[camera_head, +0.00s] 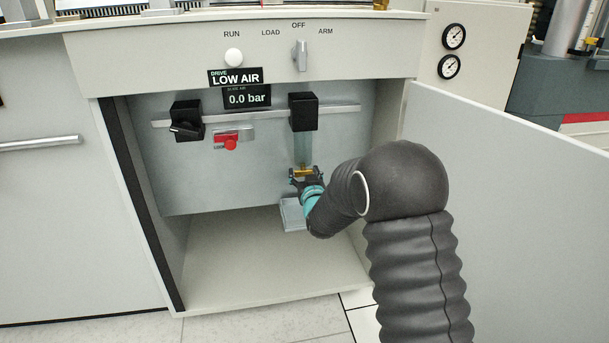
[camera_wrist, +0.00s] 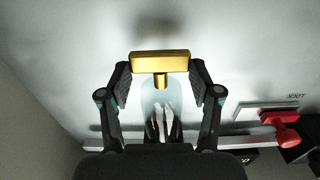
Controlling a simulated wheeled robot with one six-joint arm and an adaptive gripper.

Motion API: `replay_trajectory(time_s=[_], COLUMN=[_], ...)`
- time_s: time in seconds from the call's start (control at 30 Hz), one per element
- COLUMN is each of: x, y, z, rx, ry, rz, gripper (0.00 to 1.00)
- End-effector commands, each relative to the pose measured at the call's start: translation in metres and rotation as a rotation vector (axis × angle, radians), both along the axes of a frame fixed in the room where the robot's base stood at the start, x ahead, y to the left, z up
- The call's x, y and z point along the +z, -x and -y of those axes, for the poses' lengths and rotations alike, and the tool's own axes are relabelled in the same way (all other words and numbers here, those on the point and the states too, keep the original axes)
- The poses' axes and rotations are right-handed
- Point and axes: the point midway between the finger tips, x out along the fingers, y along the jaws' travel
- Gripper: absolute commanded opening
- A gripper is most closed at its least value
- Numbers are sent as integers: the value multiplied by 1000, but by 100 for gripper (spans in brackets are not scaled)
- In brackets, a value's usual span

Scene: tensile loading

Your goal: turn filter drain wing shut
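The brass drain wing (camera_head: 303,172) sits at the lower end of the clear filter bowl (camera_head: 302,148), under a black filter head (camera_head: 303,112) inside the open cabinet. In the wrist view the wing (camera_wrist: 160,62) is a gold bar lying crosswise on a short stem. My gripper (camera_head: 306,176) reaches up to it from below. In the wrist view my gripper (camera_wrist: 160,83) has its fingers spread, one beside each end of the bar. The fingertips are very close to the bar ends; whether they touch is unclear.
A red valve handle (camera_head: 226,139) and a black regulator (camera_head: 186,121) are on the panel to the left. A grey tray (camera_head: 293,215) is below the filter. The display (camera_head: 247,97) reads 0.0 bar. The open door (camera_head: 510,170) stands to the right.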

Motion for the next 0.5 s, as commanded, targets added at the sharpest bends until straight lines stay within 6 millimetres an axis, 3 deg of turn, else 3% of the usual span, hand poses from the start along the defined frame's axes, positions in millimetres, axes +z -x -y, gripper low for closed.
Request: replay_trajectory(time_s=[0.03, 0.07, 0.5], x=[0, 0, 1], y=[0, 0, 6], z=[0, 0, 2], rx=[0, 0, 1], ry=[0, 0, 0], rz=[1, 1, 1], gripper=[80, 87, 88])
